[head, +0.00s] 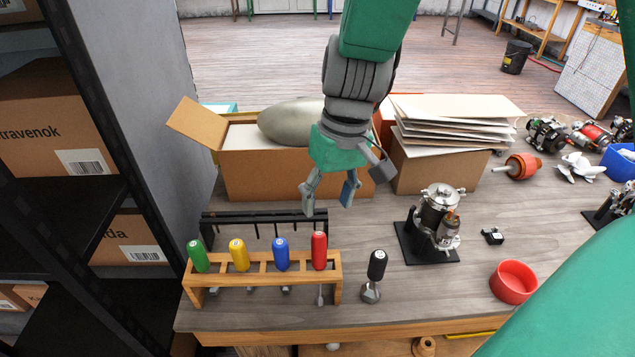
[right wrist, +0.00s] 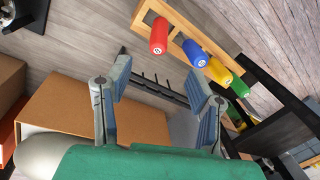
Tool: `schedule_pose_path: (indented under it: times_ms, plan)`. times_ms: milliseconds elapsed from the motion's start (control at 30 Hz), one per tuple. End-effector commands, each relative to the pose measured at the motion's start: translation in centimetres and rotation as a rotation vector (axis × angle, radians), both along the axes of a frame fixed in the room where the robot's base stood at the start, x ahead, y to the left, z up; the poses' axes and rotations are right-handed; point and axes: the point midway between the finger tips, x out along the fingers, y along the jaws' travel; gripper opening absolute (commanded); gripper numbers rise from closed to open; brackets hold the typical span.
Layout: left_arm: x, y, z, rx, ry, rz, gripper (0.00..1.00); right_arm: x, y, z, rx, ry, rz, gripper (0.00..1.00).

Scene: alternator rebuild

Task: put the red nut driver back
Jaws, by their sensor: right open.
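The red nut driver (head: 319,250) stands upright in the rightmost slot of the wooden rack (head: 262,281), its shaft showing below the top bar. It also shows in the right wrist view (right wrist: 159,36), at the rack's end. Yellow (head: 240,254), blue (head: 281,254) and green (head: 198,256) drivers stand in the other slots. My right gripper (head: 329,206) is open and empty, above and behind the rack and apart from the red handle. In the right wrist view its open fingers (right wrist: 162,105) have nothing between them. My left gripper is not in view.
A black-handled driver (head: 377,266) stands right of the rack. A black bar with hooks (head: 265,218) is behind it. Cardboard boxes (head: 265,175) stand farther back. A metal assembly on a black plate (head: 433,255) and a red bowl (head: 513,281) are to the right.

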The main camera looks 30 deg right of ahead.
Motion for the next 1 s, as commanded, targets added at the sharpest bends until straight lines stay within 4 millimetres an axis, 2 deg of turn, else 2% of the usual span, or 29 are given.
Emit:
schedule_pose_path:
  times_ms: [33, 200, 500, 700, 1000]
  plan:
    - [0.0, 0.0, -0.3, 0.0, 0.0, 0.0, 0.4, 0.0, 0.1, -1.3, 0.0, 0.007, 0.0, 0.48]
    - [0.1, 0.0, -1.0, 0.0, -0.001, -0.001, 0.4, 0.4, 0.8, -4.8, -0.002, 0.01, -0.001, 0.48]
    - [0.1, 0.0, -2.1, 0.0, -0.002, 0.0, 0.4, 0.4, 1.7, -9.8, -0.003, 0.005, 0.0, 0.48]
    - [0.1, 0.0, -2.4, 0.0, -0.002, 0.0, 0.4, 0.5, 1.8, -11.5, -0.003, 0.004, -0.001, 0.48]
    - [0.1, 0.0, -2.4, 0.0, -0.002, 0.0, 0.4, 0.5, 1.8, -11.7, -0.004, 0.003, -0.001, 0.48]
